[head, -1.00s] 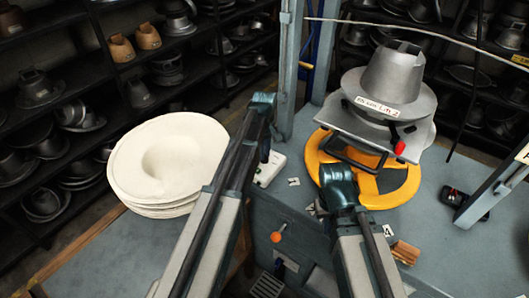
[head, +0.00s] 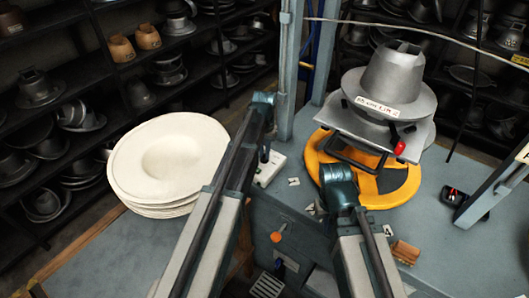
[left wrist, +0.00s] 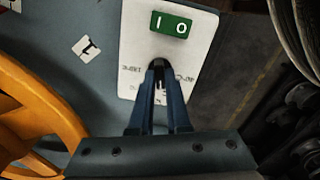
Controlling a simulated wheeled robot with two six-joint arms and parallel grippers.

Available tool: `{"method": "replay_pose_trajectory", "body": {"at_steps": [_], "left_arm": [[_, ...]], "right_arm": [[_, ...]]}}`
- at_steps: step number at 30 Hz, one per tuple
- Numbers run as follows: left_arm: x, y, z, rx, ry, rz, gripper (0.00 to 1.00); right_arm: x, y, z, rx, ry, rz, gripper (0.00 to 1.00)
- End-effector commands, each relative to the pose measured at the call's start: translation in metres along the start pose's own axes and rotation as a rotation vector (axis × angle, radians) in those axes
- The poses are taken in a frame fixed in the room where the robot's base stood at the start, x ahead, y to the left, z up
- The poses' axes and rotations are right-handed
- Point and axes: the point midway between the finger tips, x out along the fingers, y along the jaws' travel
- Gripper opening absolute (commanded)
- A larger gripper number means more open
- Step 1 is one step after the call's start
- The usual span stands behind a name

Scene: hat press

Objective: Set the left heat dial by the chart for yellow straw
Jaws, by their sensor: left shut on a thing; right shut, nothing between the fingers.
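A white panel (left wrist: 166,38) with a green I/O switch (left wrist: 171,23) fills the upper middle of the left wrist view. In the head view the panel (head: 270,168) lies on the bench's left edge. My left gripper (left wrist: 159,68) is over the panel, fingers close together on the small dark heat dial (left wrist: 159,84), which they mostly cover. In the head view my left gripper (head: 264,151) points down at the panel. My right gripper (head: 323,207) is mostly hidden by its arm. No chart is legible.
Cream hats (head: 168,165) are stacked on the left. A grey metal hat block (head: 393,85) stands above a yellow ring (head: 390,195) on the bench. A small black gauge (head: 454,196) sits at right. A blue post (head: 291,65) rises behind the panel.

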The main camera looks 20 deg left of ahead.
Motion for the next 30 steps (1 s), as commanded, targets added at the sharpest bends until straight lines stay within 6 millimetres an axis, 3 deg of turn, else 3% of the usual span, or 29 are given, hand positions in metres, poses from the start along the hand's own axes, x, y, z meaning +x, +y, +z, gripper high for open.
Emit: {"method": "replay_pose_trajectory", "body": {"at_steps": [12, 30], "left_arm": [[0.0001, 0.0, 0.0002, 0.238, 0.0, 0.0, 0.0], [0.0001, -0.0001, 0.0003, 0.3, -0.001, 0.0, 0.0]], "right_arm": [[0.0001, 0.0, 0.0, 0.0, 0.0, 0.0, 0.0], [0.0001, 0.0, 0.0, 0.0, 0.0, 0.0, 0.0]]}}
